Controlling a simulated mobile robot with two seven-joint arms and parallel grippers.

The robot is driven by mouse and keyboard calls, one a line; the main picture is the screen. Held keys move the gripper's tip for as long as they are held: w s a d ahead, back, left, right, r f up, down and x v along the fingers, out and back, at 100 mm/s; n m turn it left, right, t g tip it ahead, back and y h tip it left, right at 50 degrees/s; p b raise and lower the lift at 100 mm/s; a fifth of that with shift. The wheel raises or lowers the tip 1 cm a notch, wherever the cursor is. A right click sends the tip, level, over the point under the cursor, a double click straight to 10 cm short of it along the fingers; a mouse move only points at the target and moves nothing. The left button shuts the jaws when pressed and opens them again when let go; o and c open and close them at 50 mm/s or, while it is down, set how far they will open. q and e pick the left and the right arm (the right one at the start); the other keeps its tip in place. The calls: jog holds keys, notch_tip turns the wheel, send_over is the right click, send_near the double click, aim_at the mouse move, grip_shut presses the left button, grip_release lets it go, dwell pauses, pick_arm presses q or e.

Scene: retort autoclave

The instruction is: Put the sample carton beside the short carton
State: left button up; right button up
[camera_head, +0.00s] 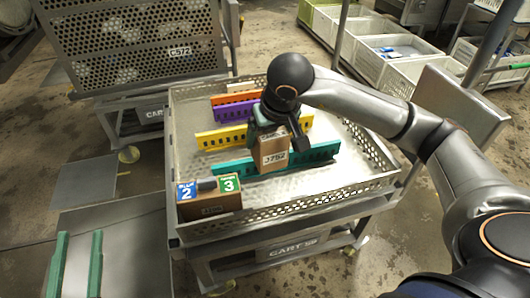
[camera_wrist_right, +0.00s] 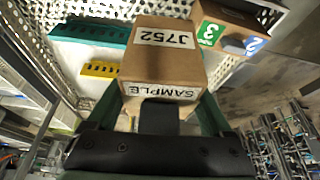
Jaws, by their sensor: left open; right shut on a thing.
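The sample carton (camera_head: 273,155) is a tall brown box labelled J752. My right gripper (camera_head: 270,128) is shut on its upper part, and the carton hangs upright in front of the teal divider; I cannot tell whether it touches the tray. In the right wrist view, the carton (camera_wrist_right: 163,65) sits between the green fingers, its SAMPLE label showing. A low brown carton (camera_head: 212,207), which looks like the short carton, stands in the tray's front left corner, left of the sample carton with a gap between. My left gripper (camera_head: 79,234) is open and empty at lower left.
The perforated metal tray (camera_head: 320,205) on a cart holds teal (camera_head: 325,152), yellow (camera_head: 220,137), purple and orange dividers. Blue 2 and green 3 labels (camera_head: 229,184) show at the low carton. A perforated cage (camera_head: 140,45) stands behind left; white crates (camera_head: 395,48) stand behind right.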

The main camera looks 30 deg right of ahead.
jog(key=w+d+f+b, duration=0.2)
jog(key=d+f+b, duration=0.2)
jog(key=f+b, duration=0.3)
jog(key=b, duration=0.1)
send_over(275, 192)
notch_tip(275, 192, down, 7)
pick_arm(q)
jog(key=s+d+r+m+t+h+b, duration=0.1)
jog(key=s+r+m+t+h, duration=0.1)
jog(key=s+m+h, duration=0.3)
jog(key=shift+s+d+r+m+h+b, duration=0.4)
jog(key=shift+s+h, duration=0.4)
jog(key=shift+h, duration=0.5)
pick_arm(e)
jog(key=shift+m+h, duration=0.3)
jog(key=shift+m, duration=0.1)
jog(key=shift+w+f, duration=0.1)
jog(key=shift+f, duration=2)
jog(key=shift+f, duration=0.1)
